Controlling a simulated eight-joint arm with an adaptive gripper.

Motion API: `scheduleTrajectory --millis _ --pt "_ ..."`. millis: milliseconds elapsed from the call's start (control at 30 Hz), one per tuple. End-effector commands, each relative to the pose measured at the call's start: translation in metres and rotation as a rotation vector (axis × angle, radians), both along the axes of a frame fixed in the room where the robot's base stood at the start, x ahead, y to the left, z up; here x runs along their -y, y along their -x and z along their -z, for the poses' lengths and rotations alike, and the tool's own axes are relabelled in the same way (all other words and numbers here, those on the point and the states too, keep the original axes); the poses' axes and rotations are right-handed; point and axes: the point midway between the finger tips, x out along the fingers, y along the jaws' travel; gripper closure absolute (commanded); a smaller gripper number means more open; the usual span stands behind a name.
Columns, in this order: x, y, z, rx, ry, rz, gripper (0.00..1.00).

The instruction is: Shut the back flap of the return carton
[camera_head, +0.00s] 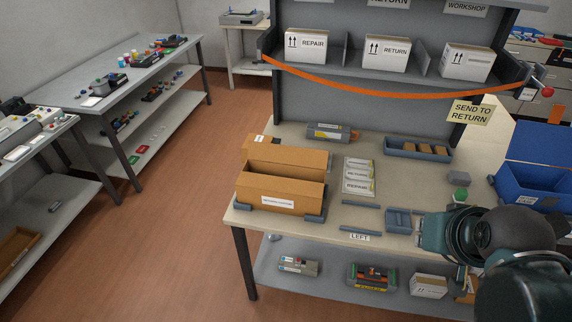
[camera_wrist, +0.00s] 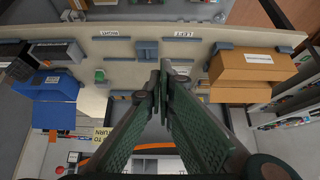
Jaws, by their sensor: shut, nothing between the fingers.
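The return carton (camera_head: 278,201) is a brown box with a white label on its front, at the left end of the table in the head view. A dark gap shows along its top, and its back panel (camera_head: 288,158) stands raised behind it. I cannot tell exactly where the back flap's hinge lies. The carton also shows in the wrist view (camera_wrist: 262,72), at the upper right. My gripper (camera_wrist: 161,78) is shut and empty, over the middle of the table and apart from the carton. In the head view my arm hides its fingertips.
Grey strips and corner pieces (camera_head: 360,203) lie right of the carton. A label card (camera_head: 358,176), a grey cartridge (camera_head: 333,131) and a grey tray (camera_head: 418,151) are close by. A blue bin (camera_head: 530,183) stands at the right. An orange strap (camera_head: 390,95) hangs across the shelf front.

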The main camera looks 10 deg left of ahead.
Motion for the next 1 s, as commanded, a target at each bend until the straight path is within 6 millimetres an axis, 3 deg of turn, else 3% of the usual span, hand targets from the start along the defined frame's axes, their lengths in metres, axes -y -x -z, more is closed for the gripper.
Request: scheduleTrajectory --millis 367,1000 --pt "-0.013 -0.034 -0.037 -0.055 -0.020 -0.005 1.00" --pt "-0.053 -0.128 -0.101 -0.202 -0.058 -0.012 1.00"
